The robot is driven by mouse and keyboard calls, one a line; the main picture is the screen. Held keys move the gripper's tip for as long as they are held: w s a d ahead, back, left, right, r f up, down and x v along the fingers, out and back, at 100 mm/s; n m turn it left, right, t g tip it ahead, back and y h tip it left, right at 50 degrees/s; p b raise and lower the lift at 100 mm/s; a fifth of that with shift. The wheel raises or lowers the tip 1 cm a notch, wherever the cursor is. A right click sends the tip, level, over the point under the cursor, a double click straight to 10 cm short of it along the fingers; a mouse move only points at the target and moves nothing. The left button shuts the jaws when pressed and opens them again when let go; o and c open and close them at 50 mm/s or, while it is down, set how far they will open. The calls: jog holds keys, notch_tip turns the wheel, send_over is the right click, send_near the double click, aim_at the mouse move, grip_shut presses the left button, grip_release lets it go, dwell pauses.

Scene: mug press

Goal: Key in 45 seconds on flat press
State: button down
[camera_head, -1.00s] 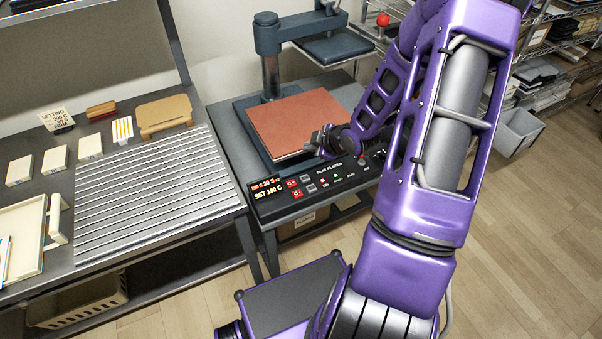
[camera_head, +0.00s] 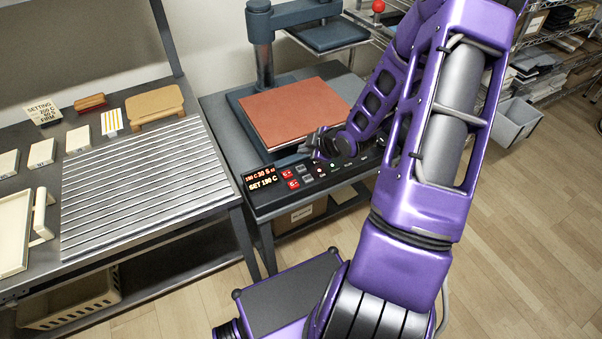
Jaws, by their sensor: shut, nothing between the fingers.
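The flat press has a red-brown pad (camera_head: 300,112) on its lower bed, with the dark upper plate (camera_head: 332,36) swung up behind it. Its control panel (camera_head: 345,173) runs along the front edge. The lit display (camera_head: 263,180) reads about "190 C 30 S" above "SET 190 C", in small print. Two red buttons (camera_head: 290,179) and two dark buttons (camera_head: 306,174) sit right of the display. My gripper (camera_head: 309,145) is shut and empty, just above the panel near these buttons. My forearm hides part of the panel's right side. Contact with a button cannot be told.
A setting card (camera_head: 43,112) stands on the left bench; its small print is hard to read. A ribbed metal rack (camera_head: 140,185) and several pale blocks (camera_head: 41,153) lie there. Shelving and a grey bin (camera_head: 515,120) stand at right. A red knob (camera_head: 378,6) is behind the press.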

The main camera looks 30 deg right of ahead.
aim_at(305, 170)
jog(key=shift+f+b, duration=1.5)
jog(key=shift+f, duration=0.8)
jog(key=shift+f, duration=0.1)
jog(key=shift+f+b, duration=0.3)
jog(key=shift+b, duration=0.1)
jog(key=shift+f+b, duration=0.45)
dwell(0.6)
jog(key=shift+r, duration=0.1)
jog(key=shift+r+p, duration=0.75)
jog(key=shift+p, duration=0.05)
notch_tip(305, 170, up, 5)
jog(key=p, duration=0.4)
